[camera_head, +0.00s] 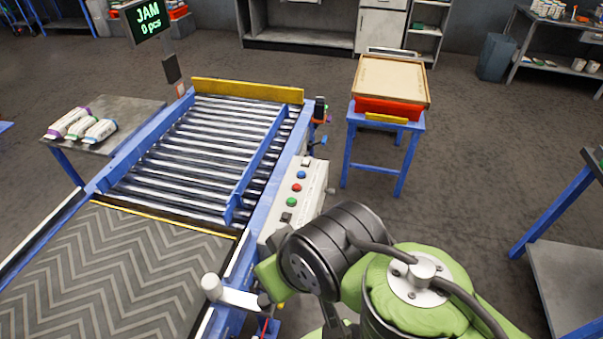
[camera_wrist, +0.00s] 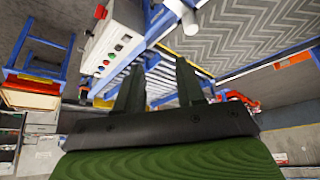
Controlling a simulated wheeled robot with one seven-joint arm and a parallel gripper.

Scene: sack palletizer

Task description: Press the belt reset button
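A pale control box (camera_head: 312,182) stands along the right side of the conveyor. Its sloped top carries a blue button (camera_head: 301,175), a red button (camera_head: 297,188), a green button (camera_head: 291,202) and a dark switch (camera_head: 286,217). Labels are too small to read, so I cannot tell which is the belt reset. In the wrist view the box (camera_wrist: 120,20) lies up and left of my gripper (camera_wrist: 158,65), with the green button (camera_wrist: 127,37) and red button (camera_wrist: 107,62) visible. My gripper is open and empty, apart from the buttons. In the head view my arm hides the gripper.
The sign (camera_head: 147,20) reads "JAM 0 pcs". The roller conveyor (camera_head: 190,150) and chevron belt (camera_head: 100,275) carry no sacks. Several sacks lie on a side table (camera_head: 120,112) at left. A blue stand (camera_head: 385,122) holds a red crate with a board on top.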

